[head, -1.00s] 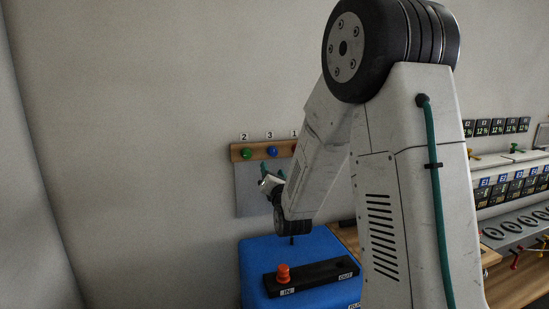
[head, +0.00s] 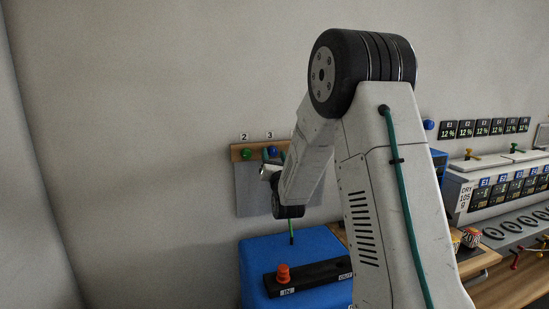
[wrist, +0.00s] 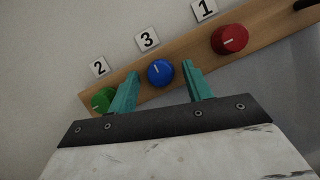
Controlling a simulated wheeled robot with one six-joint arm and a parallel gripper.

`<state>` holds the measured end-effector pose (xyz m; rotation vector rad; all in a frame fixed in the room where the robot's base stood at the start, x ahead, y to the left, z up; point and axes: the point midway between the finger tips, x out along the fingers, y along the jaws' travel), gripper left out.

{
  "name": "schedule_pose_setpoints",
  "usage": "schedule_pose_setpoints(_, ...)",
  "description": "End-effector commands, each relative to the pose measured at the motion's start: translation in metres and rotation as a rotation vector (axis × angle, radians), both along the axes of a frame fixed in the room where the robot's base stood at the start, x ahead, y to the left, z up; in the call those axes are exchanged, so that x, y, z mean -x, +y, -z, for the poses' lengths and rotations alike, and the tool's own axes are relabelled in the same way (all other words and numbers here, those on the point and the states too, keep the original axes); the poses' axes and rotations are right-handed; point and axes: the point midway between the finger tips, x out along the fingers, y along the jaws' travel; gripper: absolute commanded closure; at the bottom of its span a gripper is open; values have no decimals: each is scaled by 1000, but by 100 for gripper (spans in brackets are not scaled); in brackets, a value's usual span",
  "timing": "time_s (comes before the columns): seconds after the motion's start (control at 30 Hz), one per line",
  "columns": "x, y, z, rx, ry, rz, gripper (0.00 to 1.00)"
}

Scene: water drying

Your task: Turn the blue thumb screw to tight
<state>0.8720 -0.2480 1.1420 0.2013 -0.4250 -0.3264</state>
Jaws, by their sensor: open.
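The blue thumb screw (wrist: 160,73) is a round knob with a white line, on a wooden rail (wrist: 206,63) under the label 3. In the wrist view my gripper (wrist: 160,88) is open, with one teal finger on each side of the blue screw. I cannot tell whether the fingers touch it or how deep they reach. In the head view the blue screw (head: 273,151) shows just above my gripper, which is partly hidden by my arm.
A green knob (wrist: 103,100) under label 2 sits close to the left finger. A red knob (wrist: 229,39) under label 1 is to the right. A blue box (head: 262,251) with an orange-red knob (head: 283,273) stands below. Equipment (head: 510,185) fills the right side.

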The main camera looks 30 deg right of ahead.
Motion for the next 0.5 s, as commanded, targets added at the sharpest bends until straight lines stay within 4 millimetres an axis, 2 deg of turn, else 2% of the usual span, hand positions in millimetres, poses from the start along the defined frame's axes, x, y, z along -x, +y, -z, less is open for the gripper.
schedule_pose_setpoints(0.17, 0, 0, 0, 0, 1, 0, 50)
schedule_pose_setpoints(0.3, 0, 0, 0, 0, 1, 0, 89)
schedule_pose_setpoints(0.33, 0, 0, 0, 0, 1, 0, 95)
schedule_pose_setpoints(0.5, 0, 0, 0, -3, 0, 0, 95)
